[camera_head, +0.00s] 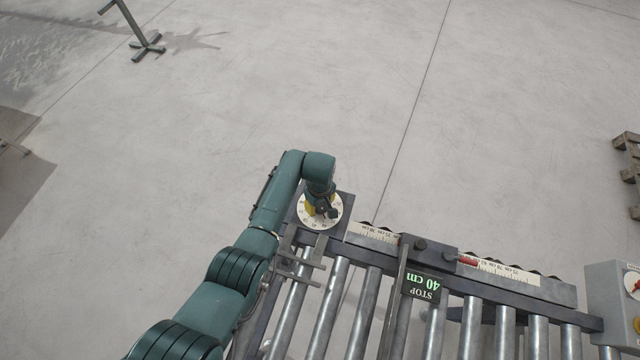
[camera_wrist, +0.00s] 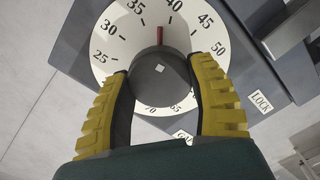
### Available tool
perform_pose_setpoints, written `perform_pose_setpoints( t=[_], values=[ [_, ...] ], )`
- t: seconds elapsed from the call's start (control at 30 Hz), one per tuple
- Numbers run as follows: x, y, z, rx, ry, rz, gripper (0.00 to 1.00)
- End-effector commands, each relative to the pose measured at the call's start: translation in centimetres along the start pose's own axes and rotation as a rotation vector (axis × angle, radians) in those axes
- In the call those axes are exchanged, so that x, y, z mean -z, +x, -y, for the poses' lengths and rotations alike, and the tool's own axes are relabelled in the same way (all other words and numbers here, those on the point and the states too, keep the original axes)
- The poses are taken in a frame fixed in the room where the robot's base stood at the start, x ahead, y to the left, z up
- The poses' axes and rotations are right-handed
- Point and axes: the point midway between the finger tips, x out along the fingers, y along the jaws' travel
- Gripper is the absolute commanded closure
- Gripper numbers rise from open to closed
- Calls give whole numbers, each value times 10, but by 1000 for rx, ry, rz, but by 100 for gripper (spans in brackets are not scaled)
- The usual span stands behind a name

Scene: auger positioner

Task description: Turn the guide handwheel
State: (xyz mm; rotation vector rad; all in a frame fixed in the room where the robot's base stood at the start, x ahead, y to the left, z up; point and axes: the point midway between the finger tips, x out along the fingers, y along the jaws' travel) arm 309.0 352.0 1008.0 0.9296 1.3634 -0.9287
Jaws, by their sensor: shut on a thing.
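The guide handwheel is a dark round knob (camera_wrist: 165,88) with a small pale square at its centre, in the middle of a white numbered dial (camera_wrist: 214,45). A red mark (camera_wrist: 160,36) stands above the knob, between 35 and 40. My gripper (camera_wrist: 160,70) has its yellow-padded fingers on either side of the knob, shut on it. The fingers and palm cover some lower dial numbers.
A roller conveyor (camera_head: 373,300) runs right from the dial, with a ruled scale (camera_head: 510,272), a red marker (camera_head: 467,260) and an upside-down "STOP 40 cm" sign (camera_head: 422,287). A grey control box (camera_head: 607,290) stands right.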

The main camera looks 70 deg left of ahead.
Motion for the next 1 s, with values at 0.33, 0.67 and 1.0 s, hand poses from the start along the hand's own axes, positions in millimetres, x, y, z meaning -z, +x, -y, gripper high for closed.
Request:
perform_pose_setpoints(
  t=[0.33, 0.67, 1.0],
  values=[
    [-2, 5, 3, 6, -328, 1, 78],
    [-2, 4, 3, 6, -641, 0, 78],
    [-1, 4, 3, 6, -962, -1, 78]
  ],
)
